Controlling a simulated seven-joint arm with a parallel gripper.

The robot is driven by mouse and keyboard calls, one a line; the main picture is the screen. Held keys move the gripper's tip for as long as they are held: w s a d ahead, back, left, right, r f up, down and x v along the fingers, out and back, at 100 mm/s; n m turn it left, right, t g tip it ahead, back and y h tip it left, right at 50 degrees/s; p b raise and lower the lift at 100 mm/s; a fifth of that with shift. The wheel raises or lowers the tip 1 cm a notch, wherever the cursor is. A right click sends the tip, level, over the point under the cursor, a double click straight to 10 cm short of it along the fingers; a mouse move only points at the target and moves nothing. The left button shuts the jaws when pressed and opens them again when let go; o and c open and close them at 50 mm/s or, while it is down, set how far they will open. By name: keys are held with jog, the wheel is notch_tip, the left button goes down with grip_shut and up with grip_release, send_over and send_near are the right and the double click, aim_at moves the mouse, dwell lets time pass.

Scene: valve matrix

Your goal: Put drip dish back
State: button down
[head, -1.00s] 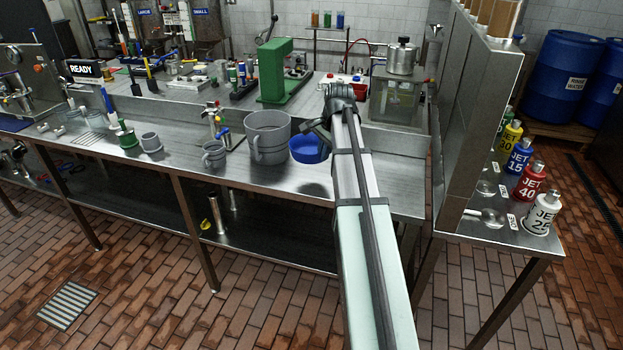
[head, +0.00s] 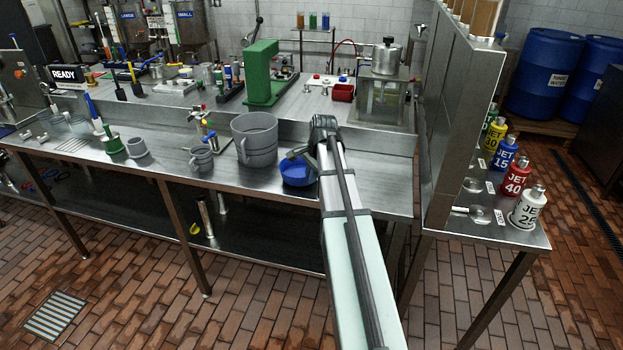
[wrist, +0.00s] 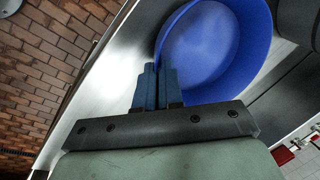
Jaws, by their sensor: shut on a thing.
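The drip dish, a round blue bowl (head: 298,174), is on or just above the steel bench, right of the large grey jug (head: 255,140). I cannot tell whether its base touches the bench. In the wrist view the dish (wrist: 212,45) fills the upper middle, its inside facing the camera. My gripper (wrist: 158,70) has its two blue fingers shut close together on the dish's near rim. In the head view my gripper (head: 296,154) is at the dish's back edge, partly hidden by my own arm.
A small grey jug (head: 201,158) stands left of the large one. A raised steel ledge runs behind the dish, with a green block stand (head: 262,72) and red bin (head: 342,93). Bare bench lies right of my arm (head: 385,190).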

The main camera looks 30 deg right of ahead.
jog(key=shift+f, duration=0.65)
jog(key=shift+f, duration=0.15)
jog(key=c, duration=1.3)
grip_release()
jog(key=v, duration=1.2)
